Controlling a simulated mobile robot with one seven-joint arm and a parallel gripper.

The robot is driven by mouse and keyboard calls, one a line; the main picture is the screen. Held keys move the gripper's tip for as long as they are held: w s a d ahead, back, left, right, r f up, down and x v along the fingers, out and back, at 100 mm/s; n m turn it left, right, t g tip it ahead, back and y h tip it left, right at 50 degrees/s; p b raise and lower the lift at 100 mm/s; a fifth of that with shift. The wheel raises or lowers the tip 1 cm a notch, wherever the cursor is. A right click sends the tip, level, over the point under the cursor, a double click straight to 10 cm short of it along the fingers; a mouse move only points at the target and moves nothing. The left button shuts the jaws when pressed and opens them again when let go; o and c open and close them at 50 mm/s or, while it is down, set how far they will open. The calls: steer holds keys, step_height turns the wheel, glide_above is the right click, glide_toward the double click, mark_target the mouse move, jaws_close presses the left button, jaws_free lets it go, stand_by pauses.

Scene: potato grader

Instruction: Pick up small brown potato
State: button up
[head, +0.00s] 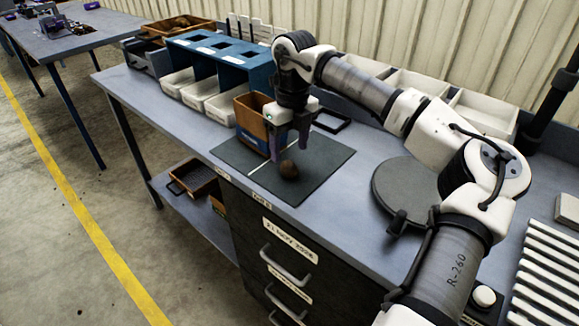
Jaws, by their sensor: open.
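From this view I cannot tell whether the fingertips touch the potato.
An orange-brown bin (252,122) stands just left of my gripper. A blue rack (222,58) with white bins is behind it. A round dark disc (405,187) lies to the right. Drawers (285,262) are below the bench's front edge.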

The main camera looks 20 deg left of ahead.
mark_target(290, 163)
steer(key=shift+s+f+p, duration=0.2)
steer(key=shift+f+p, duration=0.8)
steer(key=shift+f, duration=1.75)
steer(key=shift+c, duration=0.4)
steer(key=c, duration=1)
